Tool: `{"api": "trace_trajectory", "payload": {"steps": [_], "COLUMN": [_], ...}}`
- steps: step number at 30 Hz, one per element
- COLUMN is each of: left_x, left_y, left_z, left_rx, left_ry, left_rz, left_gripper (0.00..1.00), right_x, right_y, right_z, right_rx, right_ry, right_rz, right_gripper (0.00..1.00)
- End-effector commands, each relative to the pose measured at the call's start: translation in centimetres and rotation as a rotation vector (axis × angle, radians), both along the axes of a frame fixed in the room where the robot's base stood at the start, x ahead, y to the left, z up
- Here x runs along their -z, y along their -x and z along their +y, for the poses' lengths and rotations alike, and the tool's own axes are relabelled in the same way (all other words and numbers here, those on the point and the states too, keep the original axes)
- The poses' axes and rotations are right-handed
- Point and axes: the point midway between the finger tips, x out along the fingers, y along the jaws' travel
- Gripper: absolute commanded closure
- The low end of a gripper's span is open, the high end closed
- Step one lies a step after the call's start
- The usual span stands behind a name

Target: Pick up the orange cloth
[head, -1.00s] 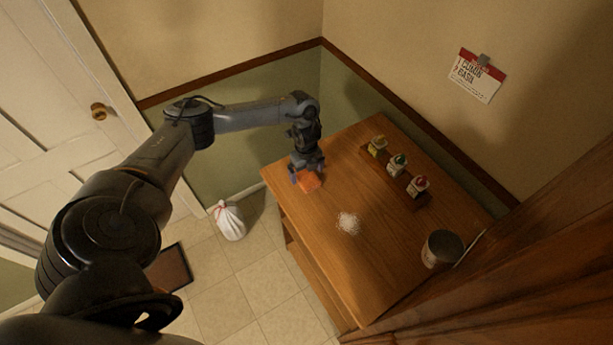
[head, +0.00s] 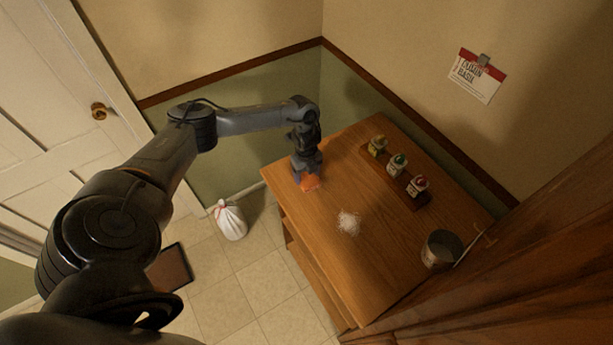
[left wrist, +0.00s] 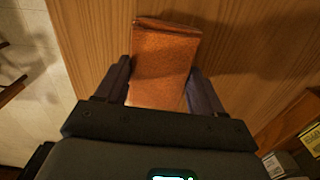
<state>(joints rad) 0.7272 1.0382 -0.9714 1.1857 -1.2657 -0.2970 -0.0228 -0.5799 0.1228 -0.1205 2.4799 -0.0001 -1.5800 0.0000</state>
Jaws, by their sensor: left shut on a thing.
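The orange cloth (head: 309,184) is a small folded piece at the far left end of the wooden counter. It also shows in the left wrist view (left wrist: 160,62), between the two fingers. My left gripper (head: 306,178) points down at the cloth and is shut on it, with one finger on each side. In the left wrist view the gripper (left wrist: 158,90) covers the cloth's near end. I cannot tell whether the cloth is touching the counter or just above it. My right gripper is not in view.
A rack (head: 396,178) with several small jars stands along the wall side of the counter (head: 375,255). A white powdery patch (head: 348,222) lies mid-counter, and a metal pot (head: 440,250) stands at the near right. A white bag (head: 230,220) is on the floor.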

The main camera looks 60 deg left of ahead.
Motion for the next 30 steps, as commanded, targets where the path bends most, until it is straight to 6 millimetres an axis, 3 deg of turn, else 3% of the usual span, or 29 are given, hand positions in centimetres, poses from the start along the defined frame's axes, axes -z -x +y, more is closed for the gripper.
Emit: {"api": "trace_trajectory", "payload": {"steps": [8, 16, 19, 24, 30], "left_x": [-0.7, -4.3, -5.3, -8.1, -9.9], "left_y": [0.0, -0.1, -1.1, -2.4, -3.6], "left_z": [0.0, 0.1, -2.3, -5.4, -8.4], "left_rx": [0.001, 0.002, 0.006, 0.006, 0.004], "left_ry": [0.000, -0.002, 0.002, 0.000, -0.001], "left_rz": [0.000, -0.005, -0.006, -0.005, -0.003], "left_gripper": [0.61, 0.61, 0.61, 0.61, 0.61], "right_x": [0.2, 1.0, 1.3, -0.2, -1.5], "right_y": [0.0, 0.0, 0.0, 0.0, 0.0], "right_z": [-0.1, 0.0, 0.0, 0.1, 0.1], "right_rx": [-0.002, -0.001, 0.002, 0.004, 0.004], "right_ry": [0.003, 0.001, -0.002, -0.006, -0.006], "right_rz": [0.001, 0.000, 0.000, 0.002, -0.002], "right_gripper": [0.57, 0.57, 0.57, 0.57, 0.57]}}
